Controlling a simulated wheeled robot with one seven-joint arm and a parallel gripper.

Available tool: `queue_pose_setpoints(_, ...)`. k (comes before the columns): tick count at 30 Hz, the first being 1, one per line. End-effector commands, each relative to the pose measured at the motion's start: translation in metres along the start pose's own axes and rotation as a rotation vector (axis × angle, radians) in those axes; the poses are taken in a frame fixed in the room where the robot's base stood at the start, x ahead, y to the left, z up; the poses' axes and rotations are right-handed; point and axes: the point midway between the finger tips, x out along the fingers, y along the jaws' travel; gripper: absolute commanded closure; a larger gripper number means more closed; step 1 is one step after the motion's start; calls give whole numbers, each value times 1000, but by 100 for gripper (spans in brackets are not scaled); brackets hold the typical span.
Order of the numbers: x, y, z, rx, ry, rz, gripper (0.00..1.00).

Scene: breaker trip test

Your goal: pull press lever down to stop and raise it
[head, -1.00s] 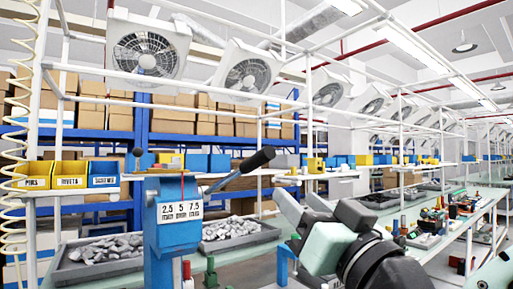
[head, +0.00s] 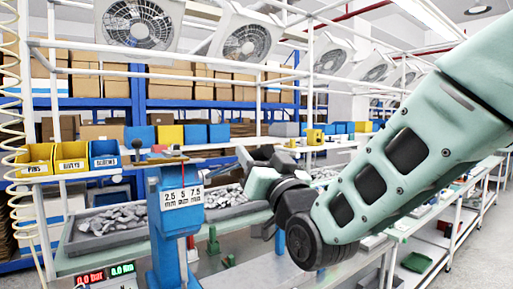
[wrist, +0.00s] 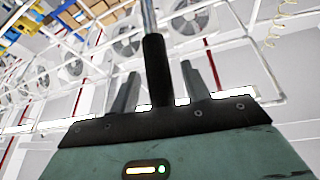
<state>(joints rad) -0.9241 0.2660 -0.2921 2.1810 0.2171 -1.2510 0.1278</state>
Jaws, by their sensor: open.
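The blue press (head: 176,215) stands on the bench left of centre in the head view, with a white scale plate marked 2.5, 5 and 7.5. Its lever (head: 214,174) slants up to the right from the press head towards my gripper (head: 262,160), which hides most of the grip. In the wrist view the lever's black handle (wrist: 155,70) and metal rod (wrist: 147,15) show between the two fingers of my gripper (wrist: 160,72). The fingers are open, with a visible gap on each side of the handle.
Yellow and blue bins (head: 72,157) stand on a shelf at the left. Trays of grey metal parts (head: 112,222) lie behind the press. A pressure display (head: 106,273) stands at the lower left. White frame posts rise around the bench.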

Motion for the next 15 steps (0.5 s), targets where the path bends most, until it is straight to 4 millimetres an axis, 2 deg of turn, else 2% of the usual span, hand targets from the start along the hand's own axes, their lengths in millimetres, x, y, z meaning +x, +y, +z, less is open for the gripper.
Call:
queue_pose_setpoints(10,5,0,0,0,0,0,53)
queue_pose_setpoints(11,5,0,0,0,0,0,56)
queue_pose_setpoints(15,5,0,0,0,0,1,95)
